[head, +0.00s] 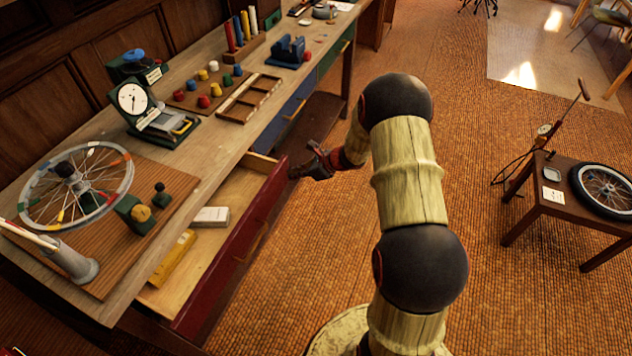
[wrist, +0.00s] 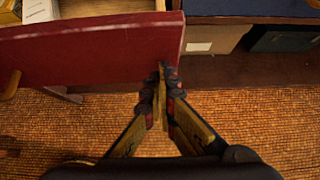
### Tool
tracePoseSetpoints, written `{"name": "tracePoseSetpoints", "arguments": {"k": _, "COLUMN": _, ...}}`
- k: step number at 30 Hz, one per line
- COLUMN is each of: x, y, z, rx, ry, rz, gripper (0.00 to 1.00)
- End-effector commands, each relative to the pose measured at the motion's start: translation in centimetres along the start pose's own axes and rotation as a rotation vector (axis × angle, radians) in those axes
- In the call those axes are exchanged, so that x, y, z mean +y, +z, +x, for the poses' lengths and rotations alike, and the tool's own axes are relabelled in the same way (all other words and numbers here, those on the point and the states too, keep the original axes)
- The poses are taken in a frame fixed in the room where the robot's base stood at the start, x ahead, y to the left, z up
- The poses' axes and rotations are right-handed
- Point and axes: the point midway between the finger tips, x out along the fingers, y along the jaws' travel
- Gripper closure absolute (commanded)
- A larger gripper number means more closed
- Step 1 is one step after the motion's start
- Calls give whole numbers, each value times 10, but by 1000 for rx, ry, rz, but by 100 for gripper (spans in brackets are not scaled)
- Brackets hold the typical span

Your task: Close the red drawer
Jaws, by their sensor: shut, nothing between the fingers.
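The red drawer (head: 240,238) stands pulled out from the long workbench, with a white box (head: 211,216) and a yellow item (head: 174,258) inside. Its red front also fills the upper left of the wrist view (wrist: 80,52), with part of a wooden handle (wrist: 11,86) at the left edge. My gripper (head: 296,172) is shut and empty at the far end of the drawer front. In the wrist view my fingertips (wrist: 166,75) overlap the right end of the red front; I cannot tell whether they touch it.
A blue drawer (head: 291,110) and a green drawer (head: 333,52) are flush in the bench beyond. The bench top holds a wheel (head: 76,186), a dial gauge (head: 132,98) and coloured knobs. A low table (head: 558,200) stands at right. The floor between is clear.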

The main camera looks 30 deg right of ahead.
Motion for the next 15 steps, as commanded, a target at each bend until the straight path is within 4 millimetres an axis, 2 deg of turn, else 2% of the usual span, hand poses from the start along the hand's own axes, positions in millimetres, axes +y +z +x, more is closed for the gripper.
{"name": "tracePoseSetpoints", "arguments": {"k": 1, "x": 2, "y": 11, "z": 12, "rx": -1, "ry": 4, "rz": -5, "gripper": 100}}
{"name": "tracePoseSetpoints", "arguments": {"k": 6, "x": 1, "y": 42, "z": 46, "rx": -1, "ry": 4, "rz": -4, "gripper": 100}}
{"name": "tracePoseSetpoints", "arguments": {"k": 15, "x": 0, "y": 83, "z": 92, "rx": 0, "ry": 1, "rz": -2, "gripper": 100}}
